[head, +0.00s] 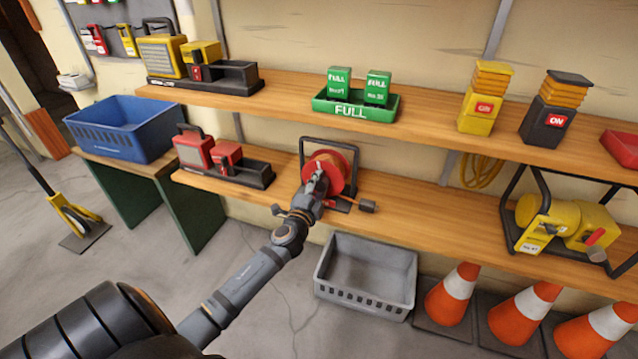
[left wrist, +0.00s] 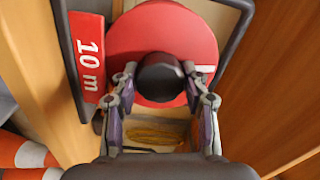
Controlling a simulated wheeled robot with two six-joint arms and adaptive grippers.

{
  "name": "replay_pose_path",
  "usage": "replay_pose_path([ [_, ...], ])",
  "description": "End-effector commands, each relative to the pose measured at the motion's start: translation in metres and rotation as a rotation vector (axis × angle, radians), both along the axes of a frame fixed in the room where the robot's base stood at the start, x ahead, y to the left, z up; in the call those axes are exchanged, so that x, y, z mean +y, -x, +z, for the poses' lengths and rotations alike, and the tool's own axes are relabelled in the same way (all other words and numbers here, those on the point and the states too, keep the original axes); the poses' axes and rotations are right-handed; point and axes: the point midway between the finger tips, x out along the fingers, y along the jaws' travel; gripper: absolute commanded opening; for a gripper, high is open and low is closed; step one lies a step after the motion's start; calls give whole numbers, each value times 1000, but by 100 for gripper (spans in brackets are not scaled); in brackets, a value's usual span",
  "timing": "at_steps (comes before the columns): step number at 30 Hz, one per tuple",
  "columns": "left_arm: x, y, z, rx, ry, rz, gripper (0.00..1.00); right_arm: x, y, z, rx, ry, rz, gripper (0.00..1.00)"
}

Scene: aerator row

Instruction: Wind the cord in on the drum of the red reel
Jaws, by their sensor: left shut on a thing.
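The red reel (head: 343,168) stands on the lower wooden shelf in a black frame. In the left wrist view, its red drum face (left wrist: 125,35) fills the upper middle, beside a red "10 m" plate (left wrist: 88,55). My left gripper (head: 318,184) is at the front of the drum. The left wrist view shows its fingers (left wrist: 158,82) shut on the reel's dark round knob (left wrist: 160,75), one on each side. A short orange-brown piece, perhaps cord, runs right from the reel to a dark block (head: 367,206). Cord on the drum cannot be made out. My right gripper is not in view.
A yellow reel (head: 548,225) stands right on the same shelf, and a red device (head: 195,150) stands left. A grey crate (head: 365,275) and several orange cones (head: 452,293) stand below. The upper shelf holds a green "FULL" tray (head: 350,110). Shelf between the reels is mostly clear.

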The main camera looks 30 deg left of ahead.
Motion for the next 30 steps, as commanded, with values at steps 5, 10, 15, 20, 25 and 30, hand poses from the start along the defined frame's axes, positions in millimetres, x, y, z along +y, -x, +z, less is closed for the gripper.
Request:
replay_pose_path([
  [5,0,0,0,26,-107,-1,14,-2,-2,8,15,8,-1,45],
  [10,0,0,0,44,-179,-1,14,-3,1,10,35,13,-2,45],
  [15,0,0,0,52,-219,-1,14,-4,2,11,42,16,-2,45],
  [20,0,0,-1,56,-233,-1,14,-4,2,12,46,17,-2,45],
  [25,0,0,-1,57,-236,-1,14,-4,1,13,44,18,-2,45],
  [30,0,0,-1,58,-236,-1,14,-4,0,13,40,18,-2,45],
])
